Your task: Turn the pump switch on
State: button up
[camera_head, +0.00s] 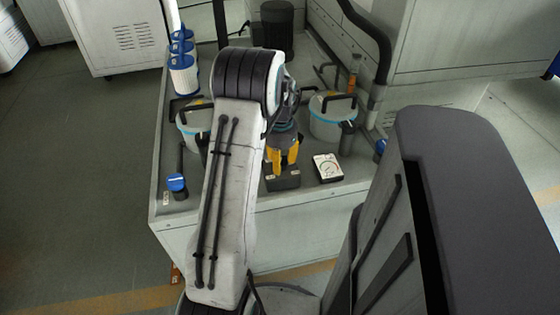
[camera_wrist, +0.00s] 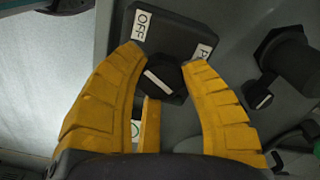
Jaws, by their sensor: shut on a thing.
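The pump switch is a round black knob (camera_wrist: 165,80) with a white pointer line, set on a dark box. The dark switch box (camera_head: 283,183) also shows in the head view, near the front of the grey bench. The pointer lies slanted, from upper left to lower right in the wrist view. An OFF label (camera_wrist: 141,25) sits above the knob; a partly hidden P label (camera_wrist: 203,51) is at the right, and another, unreadable, lies below left. My gripper (camera_wrist: 163,62), with yellow fingers, is shut on the knob, one finger on each side. In the head view my gripper (camera_head: 284,162) hides the knob.
A white gauge plate (camera_head: 327,168) lies right of the switch box. Lidded buckets (camera_head: 333,120) stand on either side. A blue-topped valve (camera_head: 176,184) is at the bench's left front. White-and-blue filters (camera_head: 184,78) stand farther back.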

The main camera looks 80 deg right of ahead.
jog(key=shift+a+f+n, duration=0.1)
jog(key=shift+n, duration=0.3)
jog(key=n+p, duration=0.1)
jog(key=n, duration=0.4)
jog(key=shift+a+n, duration=0.15)
jog(key=shift+n, duration=0.15)
jog(key=n, duration=0.5)
jog(key=shift+f, duration=0.1)
jog(key=shift+n, duration=0.4)
jog(key=o, duration=1.2)
jog(key=shift+s, duration=0.1)
jog(key=shift+r, duration=0.2)
notch_tip(320, 180, up, 12)
jog(key=shift+f, duration=0.1)
